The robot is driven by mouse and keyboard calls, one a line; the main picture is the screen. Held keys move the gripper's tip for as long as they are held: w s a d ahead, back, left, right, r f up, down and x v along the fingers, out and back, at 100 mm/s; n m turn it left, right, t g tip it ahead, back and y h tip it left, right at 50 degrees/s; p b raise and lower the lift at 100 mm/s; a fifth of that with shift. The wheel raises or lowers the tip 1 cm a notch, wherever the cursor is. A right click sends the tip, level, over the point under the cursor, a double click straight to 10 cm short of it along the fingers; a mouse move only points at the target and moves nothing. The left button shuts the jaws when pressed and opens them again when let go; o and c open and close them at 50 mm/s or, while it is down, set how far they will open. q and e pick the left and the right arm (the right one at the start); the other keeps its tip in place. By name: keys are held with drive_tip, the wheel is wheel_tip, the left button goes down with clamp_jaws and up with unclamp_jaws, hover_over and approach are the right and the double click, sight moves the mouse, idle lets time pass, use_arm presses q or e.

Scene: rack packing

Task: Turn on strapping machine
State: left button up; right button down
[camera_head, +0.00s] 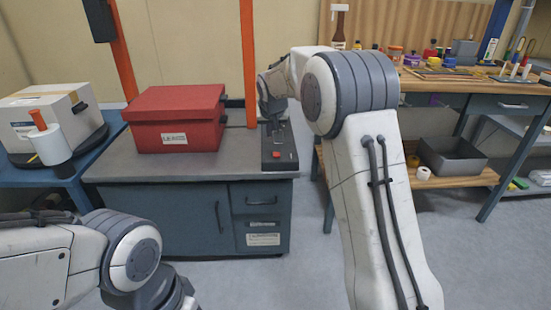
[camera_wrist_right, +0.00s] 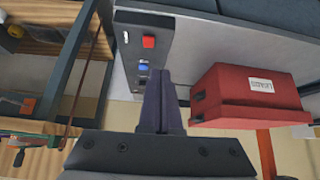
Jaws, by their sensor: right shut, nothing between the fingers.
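The strapping machine is a blue-grey cabinet with a grey top (camera_head: 233,160) and an orange upright frame (camera_head: 248,60). Its dark control panel (camera_head: 270,158) lies on the right end of the top, with a red button (camera_head: 276,154). In the right wrist view the panel (camera_wrist_right: 130,30) shows the red button (camera_wrist_right: 149,41), a blue button (camera_wrist_right: 143,68) and smaller controls partly behind the fingers. My right gripper (camera_head: 272,117) is over the far end of the panel. Its shut, empty fingers (camera_wrist_right: 160,74) point at the panel near the blue button; contact cannot be told. My left gripper is out of view.
A red lidded box (camera_head: 177,115) sits on the machine top, left of the panel. A wooden workbench (camera_head: 440,85) with tools is at right. Grey floor in front is clear.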

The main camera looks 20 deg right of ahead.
drive_tip(key=w+d, duration=0.1)
drive_tip(key=d, duration=0.2)
drive_tip(key=shift+w+f+m, duration=0.2)
drive_tip(key=shift+w+m, duration=0.1)
drive_tip(key=shift+w, duration=0.1)
drive_tip(key=b, duration=0.2)
hover_over(276, 155)
drive_tip(key=s, duration=0.2)
drive_tip(key=f, duration=0.8)
drive_tip(key=shift+w+f, duration=0.2)
drive_tip(key=shift+w, duration=0.05)
drive_tip(key=shift+s+a+f+b, duration=0.1)
drive_tip(key=shift+s+f+b, duration=0.1)
drive_tip(key=shift+f, duration=0.4)
drive_tip(key=shift+s+a+f+b, duration=0.1)
drive_tip(key=shift+f+b, duration=0.05)
drive_tip(key=shift+f, duration=1)
